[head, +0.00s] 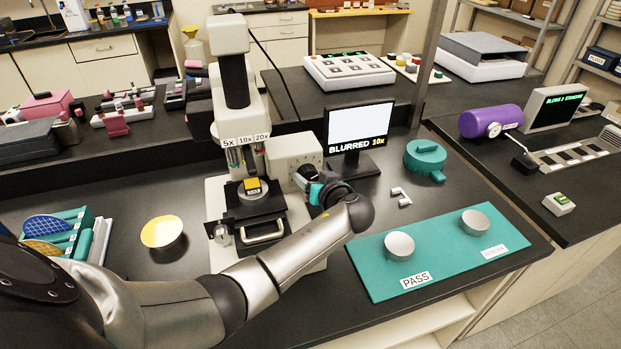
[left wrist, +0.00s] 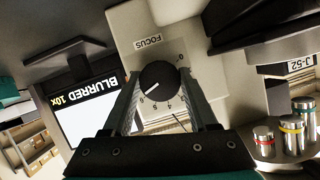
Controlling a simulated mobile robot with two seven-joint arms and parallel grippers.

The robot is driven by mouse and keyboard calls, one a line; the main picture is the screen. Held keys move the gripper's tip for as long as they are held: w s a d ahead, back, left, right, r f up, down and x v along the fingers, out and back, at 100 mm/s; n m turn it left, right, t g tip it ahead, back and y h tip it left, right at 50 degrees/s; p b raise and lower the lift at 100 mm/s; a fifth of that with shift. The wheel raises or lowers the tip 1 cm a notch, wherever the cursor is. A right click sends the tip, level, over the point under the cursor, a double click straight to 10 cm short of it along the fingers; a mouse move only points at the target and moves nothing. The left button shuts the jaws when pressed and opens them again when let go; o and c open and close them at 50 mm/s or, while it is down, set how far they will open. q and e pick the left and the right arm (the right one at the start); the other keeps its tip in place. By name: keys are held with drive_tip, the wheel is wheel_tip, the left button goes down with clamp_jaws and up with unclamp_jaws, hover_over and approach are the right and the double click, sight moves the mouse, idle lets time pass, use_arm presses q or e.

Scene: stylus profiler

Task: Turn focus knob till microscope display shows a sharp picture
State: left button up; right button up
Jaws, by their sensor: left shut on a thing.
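The microscope (head: 236,110) stands on the black bench, with a yellow sample on its stage (head: 252,188). The black focus knob (left wrist: 158,82) has a white pointer line and sits on a numbered dial under a "FOCUS" label. My left gripper (left wrist: 160,90) is shut on the knob, a finger on each side. In the head view my left gripper (head: 318,190) partly hides the knob. My right gripper is not in view.
A teal mat (head: 440,250) with two round dishes and a "PASS" label lies at right. A teal lidded pot (head: 425,158) and small metal pieces (head: 401,197) are near the display. Objectives (left wrist: 284,130) hang beside the gripper in the wrist view.

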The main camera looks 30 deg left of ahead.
use_arm(q)
drive_tip(key=c, duration=0.4)
drive_tip(key=shift+m+g+y+b, duration=0.5)
drive_tip(key=shift+m+g+y, duration=0.2)
drive_tip(key=shift+m, duration=0.7)
drive_tip(key=o, duration=1.4)
drive_tip(key=v, duration=1.5)
drive_tip(key=shift+s+d+f, duration=0.1)
drive_tip(key=shift+s+d, duration=0.05)
